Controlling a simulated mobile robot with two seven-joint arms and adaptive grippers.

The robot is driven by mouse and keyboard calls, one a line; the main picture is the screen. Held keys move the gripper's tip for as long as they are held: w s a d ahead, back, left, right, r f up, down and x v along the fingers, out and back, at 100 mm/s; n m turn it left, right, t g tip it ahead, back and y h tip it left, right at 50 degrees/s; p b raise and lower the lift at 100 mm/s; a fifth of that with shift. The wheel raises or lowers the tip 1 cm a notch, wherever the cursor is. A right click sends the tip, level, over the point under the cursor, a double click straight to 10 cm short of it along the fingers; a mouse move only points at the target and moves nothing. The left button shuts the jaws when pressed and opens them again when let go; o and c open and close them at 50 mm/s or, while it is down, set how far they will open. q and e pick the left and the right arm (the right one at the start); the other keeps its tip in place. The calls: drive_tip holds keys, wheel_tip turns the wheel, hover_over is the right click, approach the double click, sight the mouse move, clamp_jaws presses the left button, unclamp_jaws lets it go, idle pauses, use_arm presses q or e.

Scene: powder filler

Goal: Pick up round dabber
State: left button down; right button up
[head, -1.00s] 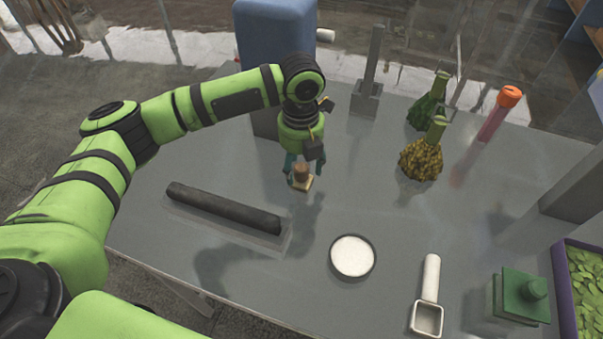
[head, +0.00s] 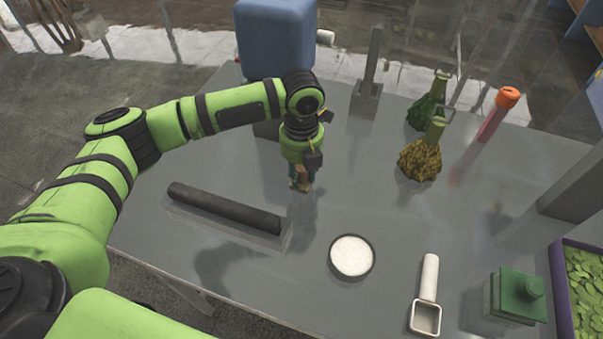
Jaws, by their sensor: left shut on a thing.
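The round dabber (head: 305,184) is a small tan and brown piece on the grey table, left of the middle. My left gripper (head: 301,182) comes down over it from above and is shut on it. The fingers and wrist hide most of the dabber, so only a bit of its lower part shows. It looks to be at or very near the table top; I cannot tell whether it touches. My right gripper is not in view.
A dark roller (head: 223,208) lies in front-left. A dish of white powder (head: 351,256), a white scoop (head: 428,290) and a green block (head: 521,296) stand nearer. Green (head: 432,108) and yellow (head: 421,158) dusters and an orange-capped tube (head: 496,115) are at right. A blue container (head: 275,38) stands behind.

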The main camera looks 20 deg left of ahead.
use_arm(q)
drive_tip(key=shift+r, duration=0.1)
drive_tip(key=shift+r, duration=0.25)
drive_tip(key=r, duration=0.1)
drive_tip(key=r+b, duration=0.1)
drive_tip(key=r, duration=0.1)
drive_tip(key=shift+d+r+b, duration=0.3)
drive_tip(key=shift+d, duration=0.1)
drive_tip(key=s+d+r+b, duration=0.2)
drive_tip(key=d+r, duration=0.4)
drive_tip(key=d, duration=0.4)
drive_tip(key=shift+s+d+r, duration=0.2)
drive_tip(key=shift+s+r, duration=0.15)
drive_tip(key=shift+s, duration=0.25)
